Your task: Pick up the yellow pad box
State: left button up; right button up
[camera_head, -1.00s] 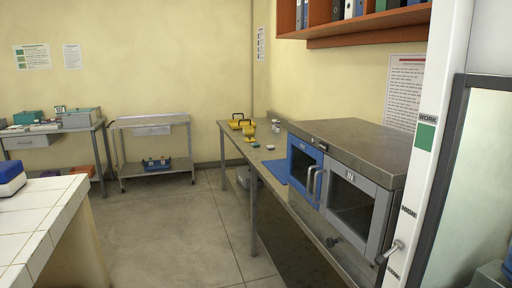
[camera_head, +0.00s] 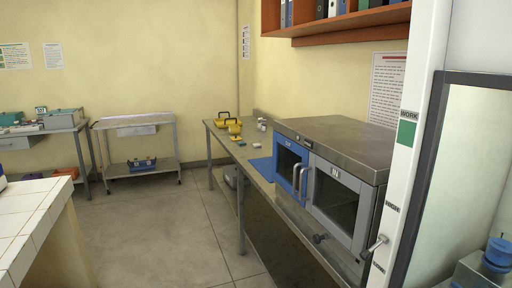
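Two small yellow objects with dark handles stand at the far end of the steel bench along the right wall: one yellow object (camera_head: 223,120) at the back and another yellow object (camera_head: 234,128) just in front of it. They are too small to tell which is the yellow pad box. Neither of my grippers is in view.
The steel bench (camera_head: 229,153) also bears small bottles, a blue mat (camera_head: 262,168) and an incubator (camera_head: 345,143) with blue and grey doors. A white tiled counter (camera_head: 28,215) is at the left, a steel cart (camera_head: 135,124) at the back. The floor (camera_head: 165,225) between is clear.

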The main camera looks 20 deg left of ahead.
aim_at(233, 129)
jog(key=i+j+u, duration=0.6)
jog(key=i+u, duration=0.15)
jog(key=i, duration=0.25)
jog(key=i+u, duration=0.35)
jog(key=i, duration=1.6)
jog(key=i+j+z, duration=0.1)
jog(key=i, duration=0.35)
jog(key=i+j, duration=0.1)
jog(key=i, duration=0.4)
jog(key=i+j+z, duration=0.15)
jog(key=i, duration=0.3)
jog(key=i+j+z, duration=0.15)
jog(key=i+z, duration=0.25)
jog(key=i+j+z, duration=0.2)
jog(key=z, duration=0.15)
jog(key=i+j+z, duration=0.6)
jog(key=z, duration=0.15)
jog(key=i+j+z, duration=0.15)
jog(key=j, duration=0.15)
jog(key=j+z, duration=0.1)
jog(key=j, duration=0.2)
jog(key=i+j+z, duration=0.15)
jog(key=j, duration=0.2)
